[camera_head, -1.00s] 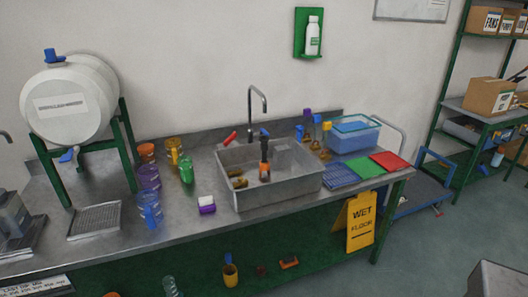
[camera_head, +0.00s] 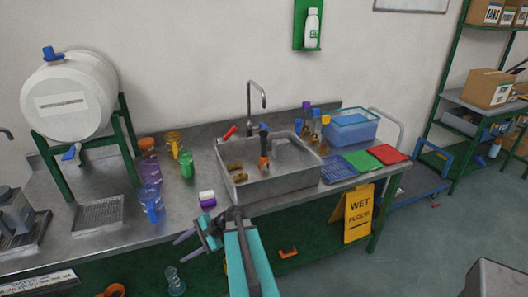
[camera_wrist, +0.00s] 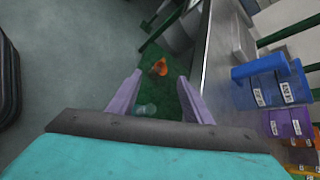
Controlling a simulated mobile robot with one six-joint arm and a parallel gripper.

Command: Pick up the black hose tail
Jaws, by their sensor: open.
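I cannot pick out a black hose tail with certainty. A dark upright piece with an orange lower part (camera_head: 264,162) stands in the steel sink (camera_head: 285,188); at this size I cannot tell what it is. My gripper (camera_head: 188,231) is in front of the bench, left of and below the sink, with its pale purple fingers apart. In the wrist view, my gripper (camera_wrist: 159,76) is open and empty, pointing toward the green lower shelf. An orange object (camera_wrist: 158,67) and a clear glass piece (camera_wrist: 145,110) show beyond and between the fingers.
Coloured jugs (camera_head: 151,203) stand left of the sink. A purple-and-white block (camera_head: 207,199) sits at its front left. Blue, green and red mats (camera_head: 362,162) lie right. A yellow wet-floor sign (camera_head: 358,213) stands at the bench's right front.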

